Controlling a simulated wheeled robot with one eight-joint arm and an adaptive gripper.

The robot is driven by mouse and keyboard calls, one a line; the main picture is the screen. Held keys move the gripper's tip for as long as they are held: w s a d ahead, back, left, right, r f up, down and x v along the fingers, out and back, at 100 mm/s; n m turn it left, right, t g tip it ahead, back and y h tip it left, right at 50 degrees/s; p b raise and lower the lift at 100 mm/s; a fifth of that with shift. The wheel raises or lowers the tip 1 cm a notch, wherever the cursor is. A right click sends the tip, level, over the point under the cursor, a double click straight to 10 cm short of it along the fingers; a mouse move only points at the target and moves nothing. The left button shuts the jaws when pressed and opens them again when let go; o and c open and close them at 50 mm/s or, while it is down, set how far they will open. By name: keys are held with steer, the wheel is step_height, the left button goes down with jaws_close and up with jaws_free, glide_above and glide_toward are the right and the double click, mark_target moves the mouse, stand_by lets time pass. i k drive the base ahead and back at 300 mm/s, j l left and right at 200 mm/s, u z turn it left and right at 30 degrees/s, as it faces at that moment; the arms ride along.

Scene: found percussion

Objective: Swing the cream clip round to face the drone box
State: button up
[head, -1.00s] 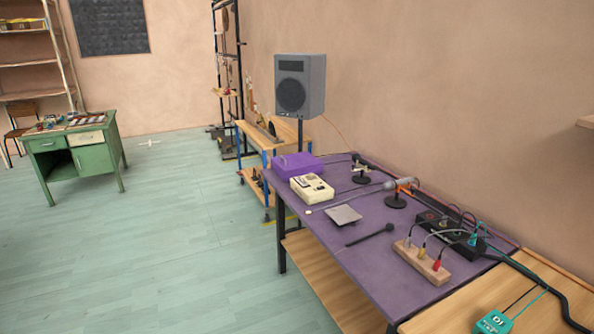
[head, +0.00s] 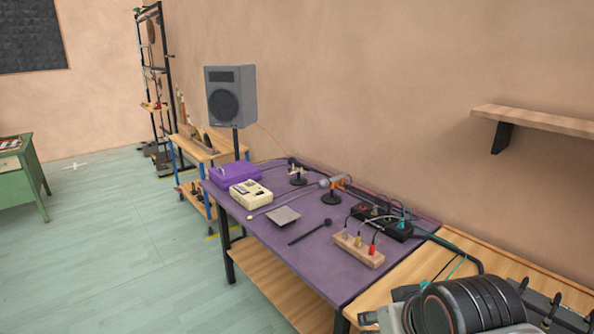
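A small pale clip-like piece (head: 293,162) sits atop a short black stand (head: 298,179) near the back of the purple table; it may be the cream clip, but it is too small to tell which way it faces. A second black stand (head: 331,197) beside it has an orange holder with a grey microphone (head: 324,183). No drone box is clearly labelled: a purple box (head: 229,178) and a cream box with dark markings (head: 252,194) stand at the table's far left end. My gripper is not clearly in view; part of my arm fills the lower right.
On the purple table (head: 262,231) lie a grey plate (head: 283,215), a black beater (head: 310,231), a wooden block with coloured plugs (head: 357,249) and a black cabled box (head: 388,224). A speaker (head: 231,97) stands behind. A wall shelf (head: 535,120) juts out at right. The floor at left is clear.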

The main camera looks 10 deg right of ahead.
mark_target(290, 169)
steer(key=i+j+z, duration=0.15)
steer(key=i+j, duration=0.2)
steer(key=i, duration=0.2)
steer(key=i+j+z, duration=0.1)
steer(key=i+j, duration=0.35)
steer(key=i+j+z, duration=0.15)
steer(key=i+j, duration=0.35)
steer(key=i+j+z, duration=0.15)
steer(key=i+j, duration=0.35)
steer(key=i+j+z, duration=0.1)
steer(key=i+j, duration=0.3)
steer(key=j, duration=0.2)
steer(key=i+j+z, duration=0.15)
steer(key=i+j, duration=0.3)
steer(key=j, duration=0.15)
